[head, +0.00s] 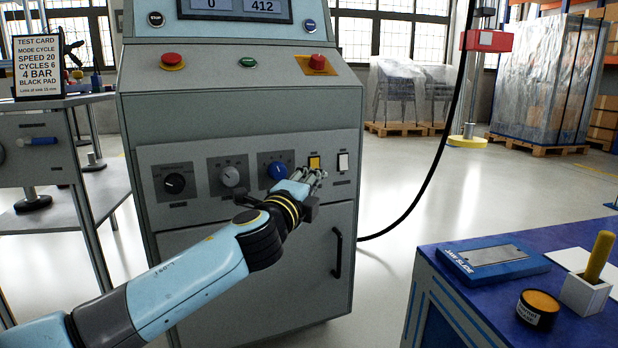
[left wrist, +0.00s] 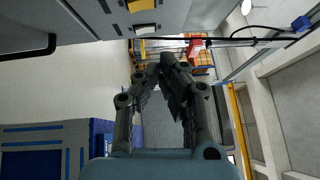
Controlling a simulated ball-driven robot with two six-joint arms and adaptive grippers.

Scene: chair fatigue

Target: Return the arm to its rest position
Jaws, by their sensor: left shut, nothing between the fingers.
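My left arm reaches in from the lower left in the head view. Its gripper (head: 315,174) is in front of the control panel (head: 200,160) of the grey machine, just below the yellow switch (head: 314,162). I cannot tell whether the fingertips touch the panel. In the left wrist view the fingers (left wrist: 165,65) come together at their tips with nothing between them. The yellow switch (left wrist: 141,5) and the white switch (left wrist: 144,28) show beyond them at the top. My right gripper is in neither view.
Three knobs, including a blue one (head: 275,168), sit left of the switches. A door handle (head: 337,253) sticks out below. A blue table (head: 450,300) with a jaw guide block, a round tin and a white holder stands at right. A black cable hangs right of the machine.

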